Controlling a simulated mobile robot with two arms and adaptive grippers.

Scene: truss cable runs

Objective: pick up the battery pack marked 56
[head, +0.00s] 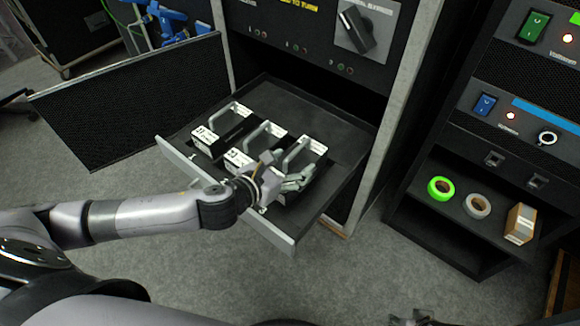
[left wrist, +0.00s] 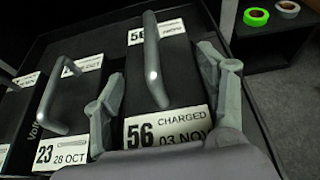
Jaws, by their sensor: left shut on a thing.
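The battery pack marked 56 (left wrist: 167,125) is black with white labels at both ends, reading 56, CHARGED and 03 NOV on the near one. It is the right-hand pack (head: 312,145) in the open drawer, and its grey bar handle (left wrist: 152,60) stands up along its top. My left gripper (head: 292,183) is over the near end of this pack and hides part of it. In the left wrist view my left gripper (left wrist: 165,100) has a finger on each side of the pack and is shut on it. Part of what seems my right gripper (head: 412,318) shows at the bottom edge.
A pack marked 23 (left wrist: 62,152) sits just left in the drawer (head: 180,160), with another pack (head: 207,138) beyond it. A dark panel (head: 130,100) stands left. The right-hand shelf holds a green tape roll (head: 440,188), a grey roll (head: 477,206) and a box (head: 520,224).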

